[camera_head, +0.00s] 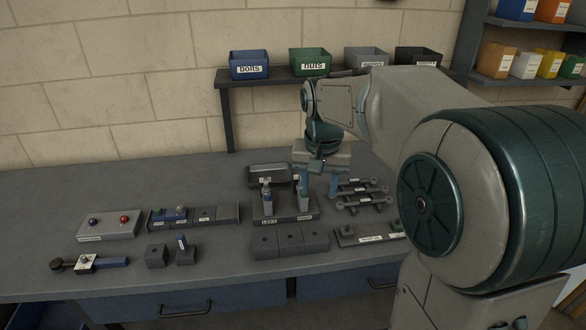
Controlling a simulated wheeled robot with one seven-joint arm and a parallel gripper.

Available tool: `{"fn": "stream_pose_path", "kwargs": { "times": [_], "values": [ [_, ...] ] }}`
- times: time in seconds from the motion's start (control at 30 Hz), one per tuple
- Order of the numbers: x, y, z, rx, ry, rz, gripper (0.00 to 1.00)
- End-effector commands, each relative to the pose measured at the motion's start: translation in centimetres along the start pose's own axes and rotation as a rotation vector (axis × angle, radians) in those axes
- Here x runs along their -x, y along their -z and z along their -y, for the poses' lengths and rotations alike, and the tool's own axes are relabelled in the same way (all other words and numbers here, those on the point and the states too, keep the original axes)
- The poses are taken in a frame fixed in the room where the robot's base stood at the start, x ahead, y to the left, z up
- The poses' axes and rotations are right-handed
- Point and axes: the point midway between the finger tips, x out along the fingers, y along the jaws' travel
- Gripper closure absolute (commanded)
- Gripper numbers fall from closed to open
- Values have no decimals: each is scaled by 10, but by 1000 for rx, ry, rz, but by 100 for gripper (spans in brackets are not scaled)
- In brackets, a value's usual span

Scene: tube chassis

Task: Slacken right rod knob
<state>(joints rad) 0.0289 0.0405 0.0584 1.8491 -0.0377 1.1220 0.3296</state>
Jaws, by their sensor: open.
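A dark fixture base (283,215) with a white label stands mid-bench and carries two upright rods. The left rod (267,200) shows in full, with light parts near its top. The right rod (303,201) stands at the right end of the base. Its top meets my gripper's left finger in the picture, so its knob cannot be made out clearly. My gripper (319,186) points down with its two blue fingers apart. The left finger overlaps the right rod's top; the other is to its right, over the bench. I cannot tell whether anything touches.
A grey tray (269,174) lies behind the fixture. A rack of small rods (364,196) is close on the right. Dark blocks (290,241) sit in front. A button box (109,224) and a hammer-like tool (88,264) are at left.

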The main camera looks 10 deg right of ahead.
Motion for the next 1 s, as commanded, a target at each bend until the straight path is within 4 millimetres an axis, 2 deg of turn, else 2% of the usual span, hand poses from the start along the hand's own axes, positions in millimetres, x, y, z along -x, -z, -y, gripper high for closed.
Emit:
{"fn": "stream_pose_path", "kwargs": {
  "times": [0.03,0.2,0.4,0.5,0.6,0.77,0.87,1.0],
  "values": [
    [3,22,7,-29,-4,15,57],
    [-3,84,25,-131,-14,56,57],
    [-21,140,40,-248,-26,100,57],
    [-31,158,44,-292,-29,115,57],
    [-37,169,46,-322,-31,125,57],
    [-45,175,48,-342,-33,132,57],
    [-56,174,47,-343,-34,134,57],
    [-80,170,47,-342,-35,135,57]
  ]
}}
